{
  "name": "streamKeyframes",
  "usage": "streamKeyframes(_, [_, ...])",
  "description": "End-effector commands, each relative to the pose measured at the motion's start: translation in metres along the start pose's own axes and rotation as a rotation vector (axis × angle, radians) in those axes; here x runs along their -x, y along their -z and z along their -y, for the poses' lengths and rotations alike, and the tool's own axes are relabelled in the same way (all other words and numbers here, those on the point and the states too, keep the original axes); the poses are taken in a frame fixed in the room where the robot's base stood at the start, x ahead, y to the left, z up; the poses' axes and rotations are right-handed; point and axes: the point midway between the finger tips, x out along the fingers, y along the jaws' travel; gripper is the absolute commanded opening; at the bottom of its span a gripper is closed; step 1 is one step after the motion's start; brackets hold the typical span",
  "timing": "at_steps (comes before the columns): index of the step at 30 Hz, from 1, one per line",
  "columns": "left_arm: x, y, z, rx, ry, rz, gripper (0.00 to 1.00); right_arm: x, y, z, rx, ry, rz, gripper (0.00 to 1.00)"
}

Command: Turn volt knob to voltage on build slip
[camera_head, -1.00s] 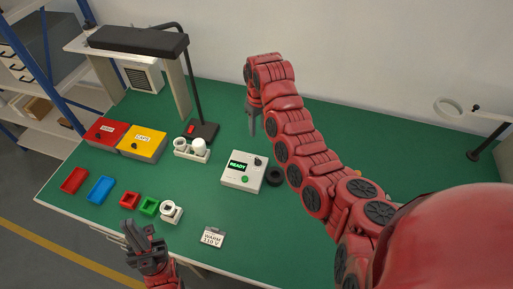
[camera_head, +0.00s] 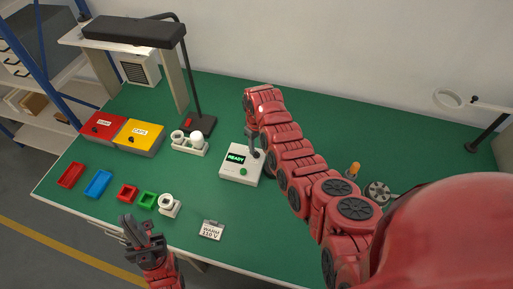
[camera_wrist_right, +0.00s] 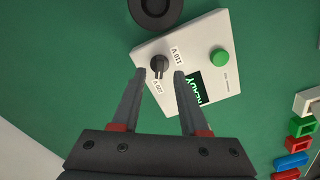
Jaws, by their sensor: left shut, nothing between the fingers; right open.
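The white tester box (camera_head: 241,165) stands on the green bench with a lit READY screen and a green button. Its black volt knob (camera_wrist_right: 158,62) shows in the right wrist view between labels 110 V (camera_wrist_right: 177,56) and 220 V (camera_wrist_right: 157,88). The knob's narrow end seems to point towards 220 V. My right gripper (camera_wrist_right: 159,74) is open, its fingertips on either side of the knob, not closed on it. In the head view it hides the knob. The build slip (camera_head: 210,230) reads WARM above a small voltage, seemingly 110 V. My left gripper (camera_head: 129,223) is shut and empty at the front edge.
A black ring (camera_wrist_right: 157,10) lies beside the box. A white socket holder (camera_head: 188,148), red bin (camera_head: 103,126), yellow bin (camera_head: 139,135) and small coloured trays stand to the left. A black lamp (camera_head: 134,31) rises behind. Bench between slip and box is clear.

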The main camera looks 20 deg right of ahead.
Motion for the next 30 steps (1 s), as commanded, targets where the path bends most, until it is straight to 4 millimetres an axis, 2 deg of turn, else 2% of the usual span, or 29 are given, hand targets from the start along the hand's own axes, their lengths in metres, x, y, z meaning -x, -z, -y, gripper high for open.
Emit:
streamKeyframes(9, [-0.002,0.0,0.0,0.0,0.0,0.0,0.0,-0.022,0.001,-0.001,0.002,-0.002,0.001,0.44])
streamKeyframes(22, [-0.002,0.0,0.0,0.0,0.0,0.0,0.0,-0.028,0.0,0.0,0.001,-0.001,0.0,0.44])
streamKeyframes(27, [-0.002,0.0,0.0,0.0,0.0,0.0,0.0,-0.028,0.001,0.0,0.001,-0.001,0.0,0.13])
streamKeyframes(29, [-0.002,0.0,0.0,0.0,0.0,0.0,0.0,-0.028,0.0,0.0,0.001,-0.001,0.0,0.02])
streamKeyframes(30, [-0.002,0.0,0.0,0.0,0.0,0.0,0.0,-0.028,0.001,-0.001,0.001,-0.001,0.0,0.0])
